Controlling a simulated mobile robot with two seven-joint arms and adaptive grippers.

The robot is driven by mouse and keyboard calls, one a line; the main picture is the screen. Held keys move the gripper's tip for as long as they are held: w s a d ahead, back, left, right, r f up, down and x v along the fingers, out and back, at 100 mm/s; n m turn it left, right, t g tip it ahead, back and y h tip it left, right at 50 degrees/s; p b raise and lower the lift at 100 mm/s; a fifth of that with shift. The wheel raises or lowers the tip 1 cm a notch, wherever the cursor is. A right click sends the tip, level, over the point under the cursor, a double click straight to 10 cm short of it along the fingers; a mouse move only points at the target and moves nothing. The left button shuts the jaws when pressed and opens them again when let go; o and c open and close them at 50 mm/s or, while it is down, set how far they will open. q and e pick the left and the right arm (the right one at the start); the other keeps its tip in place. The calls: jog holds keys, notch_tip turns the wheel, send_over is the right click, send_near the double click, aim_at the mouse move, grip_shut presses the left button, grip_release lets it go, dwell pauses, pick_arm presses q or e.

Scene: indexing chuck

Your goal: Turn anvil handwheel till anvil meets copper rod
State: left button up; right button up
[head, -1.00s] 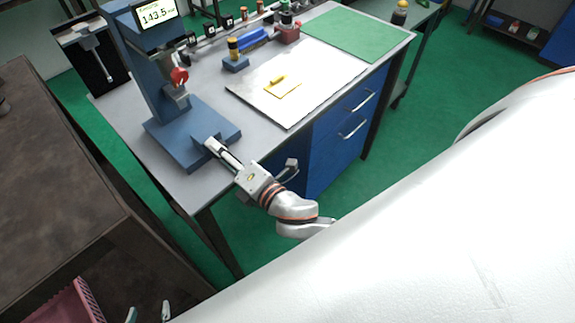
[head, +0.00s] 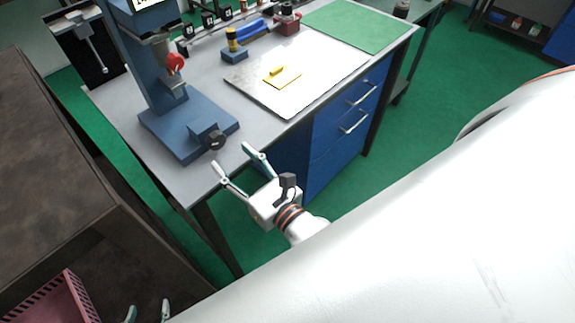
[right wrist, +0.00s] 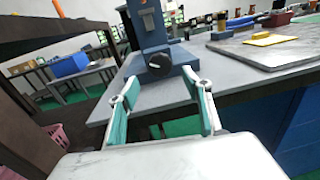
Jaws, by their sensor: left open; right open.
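The blue press-like stand (head: 165,128) is on the grey workbench. A black handwheel (head: 215,141) sticks out from the front of its base; it also shows between my fingers in the right wrist view (right wrist: 159,68). A red knob (head: 175,62) is on the column above the base. I cannot make out the copper rod or its gap to the anvil. My right gripper (head: 234,160) is open and empty, in front of the handwheel and apart from it. My left gripper (head: 148,311) is open at the bottom left edge, far from the stand, mostly hidden.
A metal plate with a yellow piece (head: 280,82), a blue block (head: 235,55) and a green mat (head: 355,27) lie on the bench to the right. Blue drawers (head: 340,125) are below. A brown table (head: 60,170) and pink basket (head: 55,303) are at left.

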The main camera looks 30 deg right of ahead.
jog(key=s+d+f+m+g+h, duration=0.2)
jog(key=d+f+m+g+h, duration=0.3)
jog(key=d+m, duration=0.6)
jog(key=s+a+f+m+y, duration=0.1)
jog(key=s+f+m, duration=0.2)
jog(key=f+m, duration=0.3)
jog(key=s+a+f+m+g+y, duration=0.1)
jog(key=s+f+m+y, duration=0.1)
jog(key=f+m, duration=0.4)
jog(key=s+a+f+m+g+y, duration=0.1)
jog(key=s+f+m, duration=0.3)
jog(key=m, duration=0.6)
jog(key=shift+a+f+y, duration=0.3)
jog(key=shift+a+f, duration=0.2)
jog(key=shift+f, duration=0.8)
